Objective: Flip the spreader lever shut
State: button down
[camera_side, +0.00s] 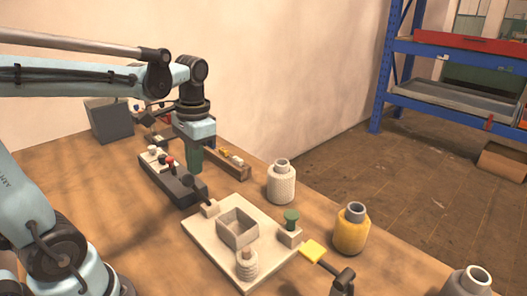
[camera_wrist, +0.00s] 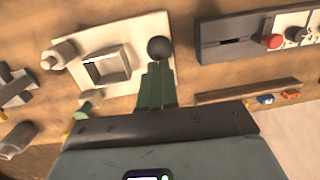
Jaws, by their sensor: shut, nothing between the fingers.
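A lever with a round dark knob (camera_side: 201,184) stands on a small pale block (camera_side: 210,208) at the back left corner of the cream board (camera_side: 205,252). It leans up and left toward the long dark control box. In the wrist view the knob (camera_wrist: 160,48) shows just beyond my fingertips. My gripper (camera_side: 195,172) points down with its green fingers together and empty, close above and beside the knob. In the wrist view the shut fingers (camera_wrist: 157,70) partly overlap the lever's lower part. I cannot tell whether they touch it.
The board carries an open square box (camera_side: 237,228), a ridged cylinder (camera_side: 247,266) and a green knob (camera_side: 291,216). A yellow paddle (camera_side: 312,250) lies near its right edge. The control box (camera_side: 172,187) is close left. White (camera_side: 281,184) and yellow (camera_side: 351,230) bottles stand right.

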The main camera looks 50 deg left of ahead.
jog(key=shift+s+f, duration=0.2)
jog(key=shift+s, duration=0.25)
jog(key=w+d+r, duration=0.1)
jog(key=w+r, duration=0.3)
jog(key=r, duration=0.8)
jog(key=s+d+f+t, duration=0.1)
jog(key=d+f+t, duration=0.2)
jog(key=f, duration=0.3)
jog(key=s+d+f+t, duration=0.1)
jog(key=d+f+t, duration=0.3)
jog(key=f, duration=0.3)
jog(key=shift+s+d+f+t+h, duration=0.25)
jog(key=shift+s+f+t+h, duration=0.05)
jog(key=shift+s+t, duration=0.1)
